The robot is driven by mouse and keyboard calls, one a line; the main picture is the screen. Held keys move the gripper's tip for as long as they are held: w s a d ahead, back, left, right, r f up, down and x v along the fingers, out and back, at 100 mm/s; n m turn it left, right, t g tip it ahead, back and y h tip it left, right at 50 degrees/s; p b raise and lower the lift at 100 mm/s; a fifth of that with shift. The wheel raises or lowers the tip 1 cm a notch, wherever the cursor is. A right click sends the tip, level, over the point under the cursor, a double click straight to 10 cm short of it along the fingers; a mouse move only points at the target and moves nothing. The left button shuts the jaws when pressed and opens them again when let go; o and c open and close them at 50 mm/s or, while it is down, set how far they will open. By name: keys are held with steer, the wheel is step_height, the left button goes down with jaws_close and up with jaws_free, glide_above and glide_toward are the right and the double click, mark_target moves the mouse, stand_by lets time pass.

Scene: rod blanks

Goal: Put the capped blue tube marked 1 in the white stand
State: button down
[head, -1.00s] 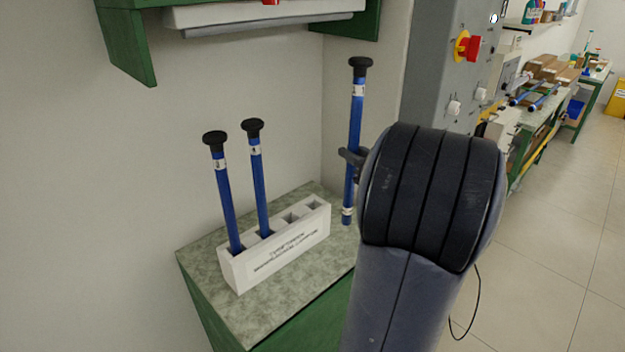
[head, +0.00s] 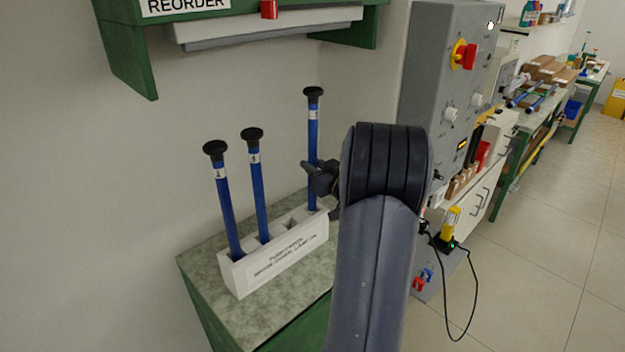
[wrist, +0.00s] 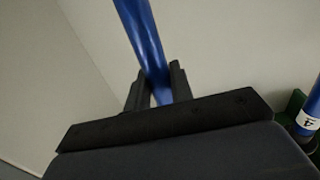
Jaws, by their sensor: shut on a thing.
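The capped blue tube (head: 313,133) is upright with a black cap and a white label near its top; its mark is too small to read. My gripper (head: 318,180) is shut on the tube below its middle. The wrist view shows the tube (wrist: 145,40) between the two dark fingers (wrist: 156,90). The white stand (head: 285,262) sits on the bench. The tube's lower end is hidden and appears to be inside the stand's far right slot. The slot beside it is empty.
Two other capped blue tubes, left (head: 226,205) and middle (head: 259,190), stand in the near slots, leaning slightly. A green shelf (head: 125,50) hangs above on the wall. A grey control cabinet (head: 440,100) stands right of my arm.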

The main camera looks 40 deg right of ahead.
steer(key=f, duration=0.2)
steer(key=f+p, duration=0.1)
steer(key=f, duration=0.1)
steer(key=shift+w+f, duration=0.2)
steer(key=shift+f, duration=0.15)
steer(key=shift+f+b, duration=0.3)
steer(key=shift+b, duration=0.1)
steer(key=c, duration=1.2)
jaws_free()
steer(key=shift+c, duration=0.2)
steer(key=shift+r, duration=0.15)
steer(key=s+b, duration=0.2)
steer(key=s, duration=1)
steer(key=shift+a+r, duration=0.15)
steer(key=shift+a, duration=0.1)
